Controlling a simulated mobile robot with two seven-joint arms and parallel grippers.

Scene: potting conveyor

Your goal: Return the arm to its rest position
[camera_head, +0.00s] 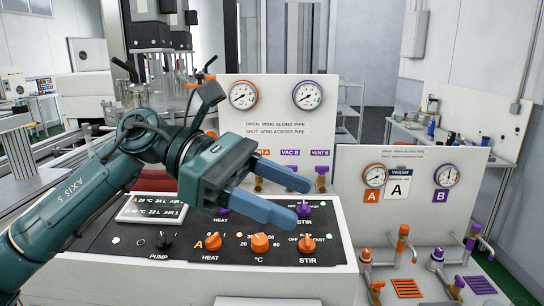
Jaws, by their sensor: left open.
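My left arm (75,207) is teal and reaches in from the left across the front of the control panel. My left gripper (300,201) points right and a little down, with its two blue fingers spread apart and nothing between them. It hangs in front of the panel's knobs and hides part of the upper row. I cannot tell how far its fingertips are from the panel. My right gripper does not show.
The black control panel (135,240) carries orange knobs (260,242) and purple knobs (304,209). Behind it stands a white gauge board (276,140). At the right, a second gauge board (345,205) stands above orange and purple taps. A wall bench (455,140) holds small items.

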